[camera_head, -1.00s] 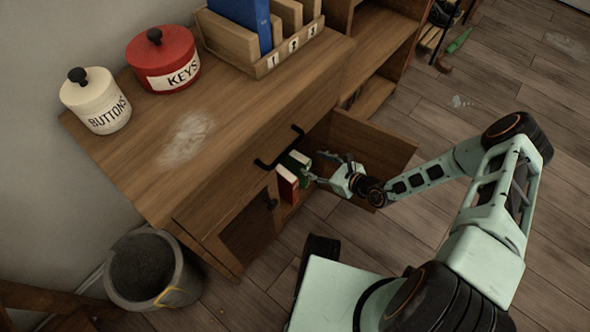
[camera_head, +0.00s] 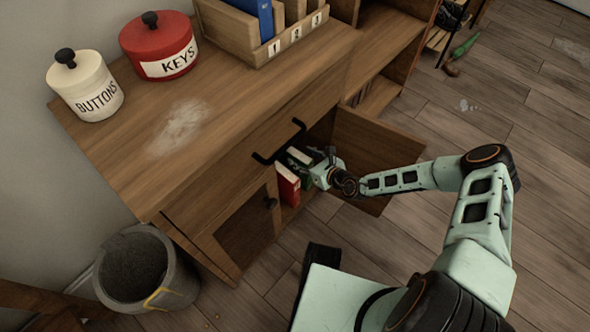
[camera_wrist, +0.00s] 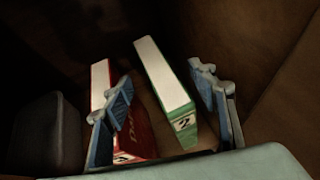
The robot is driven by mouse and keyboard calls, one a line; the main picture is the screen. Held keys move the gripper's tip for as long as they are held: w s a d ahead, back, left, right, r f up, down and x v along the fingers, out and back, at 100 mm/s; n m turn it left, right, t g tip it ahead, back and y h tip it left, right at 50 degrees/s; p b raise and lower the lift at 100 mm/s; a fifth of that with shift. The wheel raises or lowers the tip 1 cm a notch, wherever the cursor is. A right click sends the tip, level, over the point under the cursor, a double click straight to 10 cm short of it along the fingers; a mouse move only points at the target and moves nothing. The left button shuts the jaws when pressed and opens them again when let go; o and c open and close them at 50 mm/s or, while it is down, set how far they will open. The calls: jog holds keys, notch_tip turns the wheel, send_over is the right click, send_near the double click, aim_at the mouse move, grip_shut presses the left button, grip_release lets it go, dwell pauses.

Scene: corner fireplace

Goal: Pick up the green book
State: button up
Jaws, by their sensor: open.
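The green book (camera_wrist: 181,117) stands upright in the dim cabinet compartment in the wrist view, with its white page edges up and a "2" label on its spine. My gripper (camera_wrist: 158,105) is open, with one blue finger on each side of the green book and a gap on both sides. The left finger is in front of the red book (camera_wrist: 134,128), which stands left of the green one. In the head view my gripper (camera_head: 312,168) is at the open cabinet, and the green book (camera_head: 302,177) is partly hidden beside it. The red book (camera_head: 287,184) shows at its left.
The open cabinet door (camera_head: 372,150) stands to the right of my gripper. The cabinet top (camera_head: 225,120) holds a white "BUTTONS" jar (camera_head: 87,85), a red "KEYS" jar (camera_head: 159,45) and a wooden file holder (camera_head: 270,50). A bucket (camera_head: 145,272) stands on the floor at the left.

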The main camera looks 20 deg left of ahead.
jog(key=shift+b+x, duration=0.35)
jog(key=shift+x, duration=0.85)
jog(key=shift+d, duration=0.1)
grip_shut()
jog(key=shift+r, duration=0.1)
